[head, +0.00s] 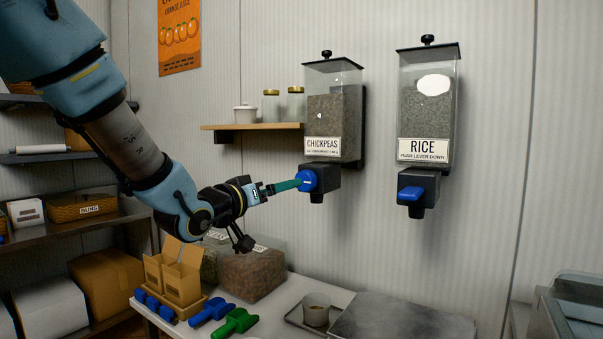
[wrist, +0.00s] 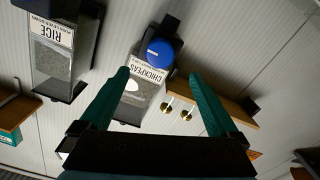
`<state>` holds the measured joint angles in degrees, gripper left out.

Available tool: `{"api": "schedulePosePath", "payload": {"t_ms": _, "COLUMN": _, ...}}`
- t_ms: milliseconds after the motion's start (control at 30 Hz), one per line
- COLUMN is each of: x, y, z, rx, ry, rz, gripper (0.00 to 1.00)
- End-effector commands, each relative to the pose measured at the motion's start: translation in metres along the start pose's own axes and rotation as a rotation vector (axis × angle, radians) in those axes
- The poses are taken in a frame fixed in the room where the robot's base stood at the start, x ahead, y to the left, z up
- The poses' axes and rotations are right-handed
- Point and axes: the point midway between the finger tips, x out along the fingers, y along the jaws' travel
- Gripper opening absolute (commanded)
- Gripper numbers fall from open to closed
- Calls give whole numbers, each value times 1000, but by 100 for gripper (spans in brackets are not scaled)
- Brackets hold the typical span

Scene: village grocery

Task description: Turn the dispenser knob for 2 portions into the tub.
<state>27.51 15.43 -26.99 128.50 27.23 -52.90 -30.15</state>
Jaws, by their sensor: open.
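The chickpeas dispenser (head: 334,115) hangs on the wall, a clear box with a white label. Its round blue knob (head: 307,180) sits on the black outlet at its bottom front. My gripper (head: 296,184) reaches in from the left, its green fingers close to the knob. In the wrist view, which shows the scene upside down, the fingers of my gripper (wrist: 160,75) are spread wide, empty, with the blue knob (wrist: 160,52) just past the tips and roughly between them. I cannot tell whether they touch. A small grey tub (head: 316,312) stands on the table below the outlet.
A rice dispenser (head: 425,115) with a blue lever (head: 410,193) hangs to the right. A wooden shelf (head: 250,126) with jars is left of the chickpeas. Blue and green scoops (head: 236,322), cardboard boxes (head: 182,275) and a grey slab (head: 400,318) lie on the table.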

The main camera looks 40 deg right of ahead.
Motion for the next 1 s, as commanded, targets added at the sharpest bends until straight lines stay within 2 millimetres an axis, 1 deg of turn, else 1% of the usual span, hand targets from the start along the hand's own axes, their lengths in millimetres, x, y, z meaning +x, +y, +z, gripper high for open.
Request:
{"api": "schedulePosePath", "payload": {"t_ms": 300, "x": 57, "y": 2, "z": -2, "rx": 1, "ry": -1, "rz": 3, "gripper": 96}}
{"api": "schedulePosePath", "payload": {"t_ms": 500, "x": 86, "y": 2, "z": -1, "rx": 3, "ry": -1, "rz": 3, "gripper": 96}}
{"api": "schedulePosePath", "payload": {"t_ms": 600, "x": 95, "y": 1, "z": 0, "rx": 3, "ry": -1, "rz": 2, "gripper": 96}}
{"api": "schedulePosePath", "payload": {"t_ms": 700, "x": 99, "y": 0, "z": 0, "rx": 4, "ry": -1, "rz": 1, "gripper": 96}}
{"api": "schedulePosePath", "payload": {"t_ms": 967, "x": 100, "y": 0, "z": 1, "rx": 5, "ry": -1, "rz": 1, "gripper": 96}}
{"api": "schedulePosePath", "payload": {"t_ms": 1000, "x": 100, "y": 0, "z": 1, "rx": 5, "ry": -1, "rz": 1, "gripper": 94}}
